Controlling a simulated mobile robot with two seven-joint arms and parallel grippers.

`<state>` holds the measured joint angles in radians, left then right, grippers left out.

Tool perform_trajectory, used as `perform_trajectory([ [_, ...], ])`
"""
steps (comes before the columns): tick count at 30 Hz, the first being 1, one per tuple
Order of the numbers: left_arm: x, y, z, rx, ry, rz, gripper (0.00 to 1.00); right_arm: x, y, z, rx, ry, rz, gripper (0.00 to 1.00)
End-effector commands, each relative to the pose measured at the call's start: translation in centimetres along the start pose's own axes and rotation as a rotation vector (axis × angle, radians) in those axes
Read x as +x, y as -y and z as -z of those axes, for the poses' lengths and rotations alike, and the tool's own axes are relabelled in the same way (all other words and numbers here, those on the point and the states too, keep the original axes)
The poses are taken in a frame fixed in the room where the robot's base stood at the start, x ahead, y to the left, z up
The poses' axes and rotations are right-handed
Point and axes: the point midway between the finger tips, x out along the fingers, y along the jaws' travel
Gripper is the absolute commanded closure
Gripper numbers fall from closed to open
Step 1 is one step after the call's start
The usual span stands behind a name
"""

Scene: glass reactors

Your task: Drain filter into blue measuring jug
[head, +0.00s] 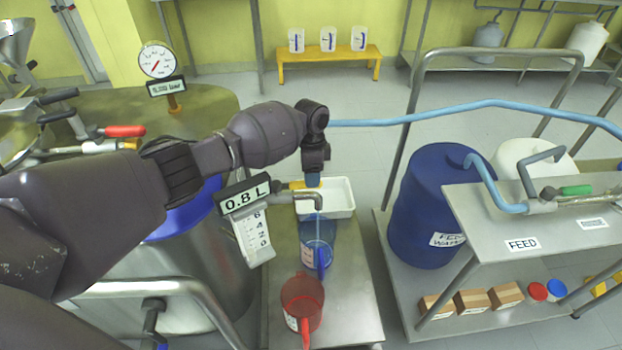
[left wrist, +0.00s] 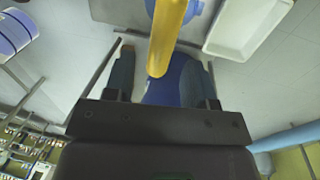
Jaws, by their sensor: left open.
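The blue measuring jug (head: 317,232) stands on the steel bench below the filter's metal outlet spout (head: 307,194). A thin pale blue stream appears to run from the spout down into the jug. Its level is hard to read. The yellow valve handle (head: 291,185) sits above the spout, partly hidden by my left gripper (head: 313,180). In the left wrist view the yellow handle (left wrist: 168,38) lies between the two parted fingers of my left gripper (left wrist: 166,78), which is open. A display (head: 246,195) reads 0.8 L. My right gripper is not in view.
A red jug (head: 302,302) stands in front of the blue jug on the steel bench (head: 350,290). A white tray (head: 341,197) lies behind it. A blue drum (head: 428,205) and the FEED table (head: 470,215) stand to the right. A blue hose (head: 450,108) crosses behind.

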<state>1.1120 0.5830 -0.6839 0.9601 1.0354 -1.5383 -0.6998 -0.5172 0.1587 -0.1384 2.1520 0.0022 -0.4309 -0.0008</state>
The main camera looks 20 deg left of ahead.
Motion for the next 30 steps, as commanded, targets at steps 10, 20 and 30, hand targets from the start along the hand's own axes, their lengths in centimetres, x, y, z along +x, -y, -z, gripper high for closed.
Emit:
perform_trajectory([
  [10, -6.7, 0.0, 0.0, 0.000, -0.003, 0.006, 0.49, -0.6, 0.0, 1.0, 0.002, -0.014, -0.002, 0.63],
  [20, -8.6, 0.0, 0.0, -0.001, -0.001, 0.001, 0.49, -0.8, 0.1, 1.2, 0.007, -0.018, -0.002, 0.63],
  [30, -8.5, 0.0, 0.0, 0.000, 0.000, 0.001, 0.49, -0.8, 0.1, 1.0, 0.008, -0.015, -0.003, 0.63],
])
